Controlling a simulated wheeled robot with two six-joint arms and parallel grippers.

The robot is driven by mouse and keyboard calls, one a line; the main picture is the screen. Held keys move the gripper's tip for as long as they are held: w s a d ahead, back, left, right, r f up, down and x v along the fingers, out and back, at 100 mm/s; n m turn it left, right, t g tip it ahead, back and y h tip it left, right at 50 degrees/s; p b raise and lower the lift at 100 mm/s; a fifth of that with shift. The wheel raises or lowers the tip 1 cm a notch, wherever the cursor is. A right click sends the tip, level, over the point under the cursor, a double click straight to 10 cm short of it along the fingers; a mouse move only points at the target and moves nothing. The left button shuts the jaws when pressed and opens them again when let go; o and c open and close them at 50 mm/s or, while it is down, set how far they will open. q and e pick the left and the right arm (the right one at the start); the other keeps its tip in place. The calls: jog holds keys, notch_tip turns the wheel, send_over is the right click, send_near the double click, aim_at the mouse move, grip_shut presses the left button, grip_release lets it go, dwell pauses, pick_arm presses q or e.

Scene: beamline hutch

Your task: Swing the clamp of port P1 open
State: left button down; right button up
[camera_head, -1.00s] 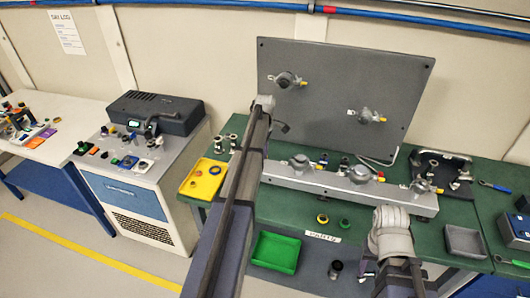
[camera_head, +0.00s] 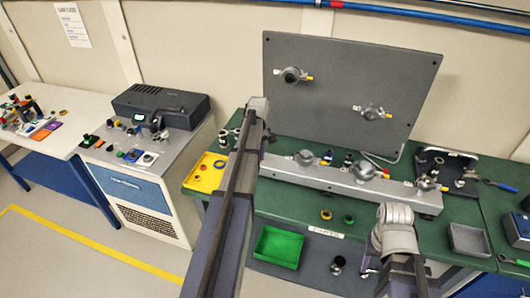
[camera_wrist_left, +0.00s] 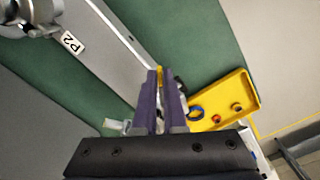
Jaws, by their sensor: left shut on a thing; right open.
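My left gripper (camera_wrist_left: 161,85) is shut on a small yellow-tipped part (camera_wrist_left: 160,70), seen between its fingertips in the left wrist view. A port flange (camera_wrist_left: 30,18) with a P2 label (camera_wrist_left: 72,42) is at the upper left there. Port P1 cannot be told apart; no P1 label shows. In the head view several round ports line the grey rail (camera_head: 400,198), the leftmost visible one (camera_head: 305,157) just right of my left arm. That arm hides the rail's left end and my left fingertips. My right gripper (camera_head: 369,264) is open, low in front of the bench, partly hidden by its wrist.
A yellow tray (camera_head: 204,177) with small rings lies left of the rail. A grey upright panel (camera_head: 330,100) with two ports stands behind it. A green bin (camera_head: 277,247) and a grey tray (camera_head: 468,238) are in front.

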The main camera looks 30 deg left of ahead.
pick_arm(q)
jog(key=s+a+m, duration=0.4)
jog(key=s+m, duration=0.1)
jog(key=m, duration=0.1)
jog(key=shift+m, duration=0.3)
dwell(0.5)
jog(key=c, duration=1)
grip_release()
jog(key=shift+s+a, duration=0.1)
notch_tip(320, 180, up, 8)
jog(key=p, duration=0.8)
jog(key=shift+f, duration=0.15)
